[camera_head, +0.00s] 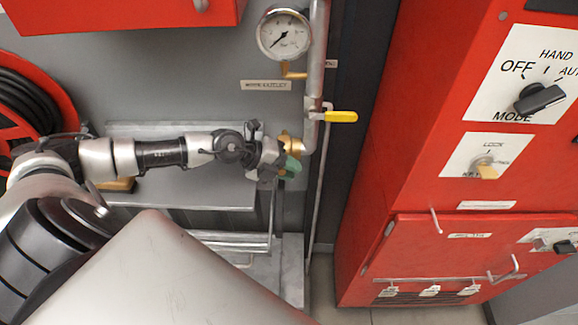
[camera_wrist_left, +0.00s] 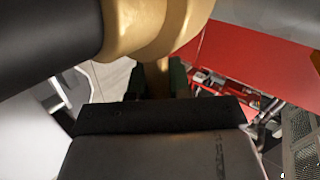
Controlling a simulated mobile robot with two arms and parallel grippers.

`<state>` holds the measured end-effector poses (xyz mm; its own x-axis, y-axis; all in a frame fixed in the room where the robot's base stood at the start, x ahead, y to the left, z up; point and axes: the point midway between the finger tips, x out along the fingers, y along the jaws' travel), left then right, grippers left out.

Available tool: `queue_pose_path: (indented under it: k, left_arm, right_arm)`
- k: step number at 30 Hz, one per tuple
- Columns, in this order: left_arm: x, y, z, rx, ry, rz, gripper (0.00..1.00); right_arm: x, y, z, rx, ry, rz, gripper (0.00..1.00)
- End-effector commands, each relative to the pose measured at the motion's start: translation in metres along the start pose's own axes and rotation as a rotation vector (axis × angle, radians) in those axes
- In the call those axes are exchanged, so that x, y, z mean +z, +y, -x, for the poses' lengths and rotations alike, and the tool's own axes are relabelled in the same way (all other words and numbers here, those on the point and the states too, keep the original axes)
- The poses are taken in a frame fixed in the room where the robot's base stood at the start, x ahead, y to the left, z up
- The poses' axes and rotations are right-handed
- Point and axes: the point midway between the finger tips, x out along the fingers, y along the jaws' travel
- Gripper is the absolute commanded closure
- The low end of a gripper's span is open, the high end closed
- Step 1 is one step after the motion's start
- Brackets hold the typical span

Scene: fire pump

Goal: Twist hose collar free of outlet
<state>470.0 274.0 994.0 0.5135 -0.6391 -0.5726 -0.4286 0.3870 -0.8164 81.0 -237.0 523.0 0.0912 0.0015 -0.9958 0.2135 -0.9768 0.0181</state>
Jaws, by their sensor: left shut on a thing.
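The brass hose collar (camera_head: 291,142) sits at the lower end of the grey vertical pipe, at the outlet. My left gripper (camera_head: 287,166) reaches in from the left, just below the brass, and is shut on the collar. Its fingers hide part of the joint. In the left wrist view the brass collar (camera_wrist_left: 150,30) fills the top middle, with a thick black hose-like cylinder (camera_wrist_left: 45,35) joined on its left. The dark green fingertips (camera_wrist_left: 158,78) stand either side of a brass part there. My right gripper is not in view.
A yellow-handled valve (camera_head: 340,116) and pressure gauge (camera_head: 284,35) are above the outlet. A red hose reel (camera_head: 25,100) is at left. A grey ledge (camera_head: 215,197) lies beneath my arm. A red control cabinet (camera_head: 440,190) stands to the right, with a dark gap before it.

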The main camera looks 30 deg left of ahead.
Motion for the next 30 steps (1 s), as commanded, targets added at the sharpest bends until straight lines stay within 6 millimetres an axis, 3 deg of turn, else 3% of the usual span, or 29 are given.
queue_pose_path:
  k: [7, 8, 12, 23, 30]
  left_arm:
    - [0.001, 0.001, 0.0, 0.002, -0.002, -0.007, 1.0]
    - [0.001, 0.001, 0.0, 0.002, -0.002, -0.007, 0.78]
    - [0.0, 0.001, 0.0, 0.002, -0.001, -0.006, 0.57]
    - [0.0, 0.002, 0.003, 0.002, -0.001, -0.003, 0.56]
    - [0.001, 0.005, 0.036, 0.007, -0.003, -0.003, 0.56]
  right_arm:
    - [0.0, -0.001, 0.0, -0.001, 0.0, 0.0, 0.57]
    - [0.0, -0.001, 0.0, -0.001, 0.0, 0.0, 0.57]
    - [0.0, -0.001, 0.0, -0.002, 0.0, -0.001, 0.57]
    - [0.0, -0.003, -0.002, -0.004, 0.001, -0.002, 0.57]
    - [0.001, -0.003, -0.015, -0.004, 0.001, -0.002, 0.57]
